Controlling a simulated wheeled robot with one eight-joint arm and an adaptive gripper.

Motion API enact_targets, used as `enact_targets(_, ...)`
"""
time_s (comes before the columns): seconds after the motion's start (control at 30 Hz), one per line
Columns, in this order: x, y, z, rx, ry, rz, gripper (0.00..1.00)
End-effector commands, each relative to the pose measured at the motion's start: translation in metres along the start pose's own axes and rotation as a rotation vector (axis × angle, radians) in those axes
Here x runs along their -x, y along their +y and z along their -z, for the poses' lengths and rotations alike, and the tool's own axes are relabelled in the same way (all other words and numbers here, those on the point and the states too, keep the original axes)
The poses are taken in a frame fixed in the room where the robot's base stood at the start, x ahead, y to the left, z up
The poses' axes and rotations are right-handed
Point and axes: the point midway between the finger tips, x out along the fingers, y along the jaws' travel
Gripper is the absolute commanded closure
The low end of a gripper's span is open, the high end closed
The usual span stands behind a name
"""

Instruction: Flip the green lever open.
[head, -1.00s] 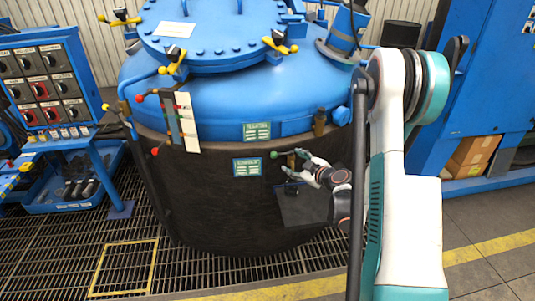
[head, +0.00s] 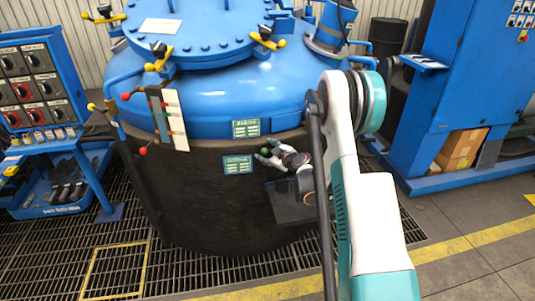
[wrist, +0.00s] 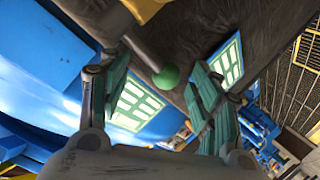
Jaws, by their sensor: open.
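The green lever shows in the wrist view as a green ball knob (wrist: 167,76) on a short metal rod, slanting up and left to a yellow part at the top edge. In the head view the green knob (head: 265,150) is small, on the tank's dark side, and partly covered by my fingers. My gripper (head: 266,157) is at the lever, reaching in from the right. In the wrist view my gripper (wrist: 160,66) is open, with one finger on each side of the knob and visible gaps. Whether a finger touches the rod is unclear.
Two green labels (head: 245,128) (head: 237,165) sit on the tank (head: 215,95) near the lever. A red-knobbed lever set (head: 160,115) stands left of them. A dark plate (head: 290,205) is just below my gripper. A blue cabinet (head: 470,80) stands at right.

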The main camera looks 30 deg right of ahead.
Motion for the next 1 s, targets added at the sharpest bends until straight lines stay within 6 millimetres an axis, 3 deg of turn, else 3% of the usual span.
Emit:
enact_targets(0.3, -0.0019, 0.0001, 0.0005, 0.000, 0.000, 0.000, 0.44)
enact_targets(0.5, -0.0018, -0.0001, 0.0004, 0.000, 0.000, 0.000, 0.90)
enact_targets(0.57, -0.0018, -0.0003, 0.0004, -0.001, 0.000, 0.001, 1.00)
enact_targets(1.0, 0.0046, 0.0066, -0.0079, 0.007, 0.018, 0.027, 1.00)
